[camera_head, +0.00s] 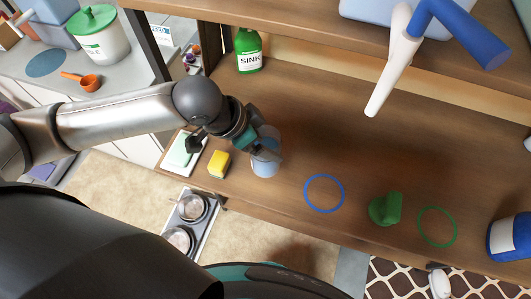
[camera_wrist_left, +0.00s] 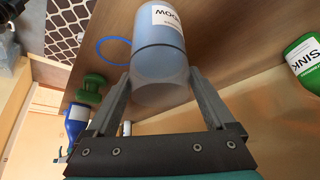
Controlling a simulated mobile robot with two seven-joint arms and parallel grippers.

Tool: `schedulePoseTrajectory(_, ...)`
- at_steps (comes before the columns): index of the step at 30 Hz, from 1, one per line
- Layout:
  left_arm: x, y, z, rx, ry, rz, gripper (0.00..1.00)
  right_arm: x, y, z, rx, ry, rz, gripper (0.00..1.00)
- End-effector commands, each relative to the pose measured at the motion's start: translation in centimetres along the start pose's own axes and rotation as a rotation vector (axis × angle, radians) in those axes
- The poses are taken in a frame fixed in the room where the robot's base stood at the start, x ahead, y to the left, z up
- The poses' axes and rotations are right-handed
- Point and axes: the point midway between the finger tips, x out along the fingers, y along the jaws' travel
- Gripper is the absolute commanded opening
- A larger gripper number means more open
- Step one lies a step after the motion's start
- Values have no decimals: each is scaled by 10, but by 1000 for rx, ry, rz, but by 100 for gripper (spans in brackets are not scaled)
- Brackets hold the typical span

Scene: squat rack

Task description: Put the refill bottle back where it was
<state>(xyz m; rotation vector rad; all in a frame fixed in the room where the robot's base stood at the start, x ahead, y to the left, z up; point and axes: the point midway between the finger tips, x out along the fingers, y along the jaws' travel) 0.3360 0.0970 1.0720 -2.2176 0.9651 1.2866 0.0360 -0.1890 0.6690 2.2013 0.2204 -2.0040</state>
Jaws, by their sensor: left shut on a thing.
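My left gripper (camera_head: 262,142) is shut on a translucent blue bottle (camera_head: 265,163) over the left part of the wooden shelf. In the left wrist view the same bottle (camera_wrist_left: 160,55) sits between the two fingers (camera_wrist_left: 158,82), with a white label that is partly cut off. Whether its base touches the shelf I cannot tell. A blue ring (camera_head: 324,192) is marked on the shelf to its right, with nothing inside. A green ring (camera_head: 437,227) lies further right, also empty. A green object (camera_head: 386,209) stands between the rings. My right gripper is not in view.
A green SINK bottle (camera_head: 249,51) stands at the back left of the shelf. A yellow sponge (camera_head: 219,164) is just left of the held bottle. A blue bottle (camera_head: 509,237) is at the right. A white and blue object (camera_head: 410,45) hangs over the back. The middle shelf is clear.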

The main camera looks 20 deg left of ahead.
Motion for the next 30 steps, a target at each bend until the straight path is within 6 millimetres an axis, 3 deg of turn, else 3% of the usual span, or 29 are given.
schedulePoseTrajectory(13,45,0,25,-1,2,0,0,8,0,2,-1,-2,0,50)
schedulePoseTrajectory(26,50,0,28,0,3,-1,0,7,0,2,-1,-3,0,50)
schedulePoseTrajectory(27,50,0,28,0,0,-1,92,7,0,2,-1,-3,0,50)
schedulePoseTrajectory(30,50,0,28,0,0,-1,100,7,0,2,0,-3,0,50)
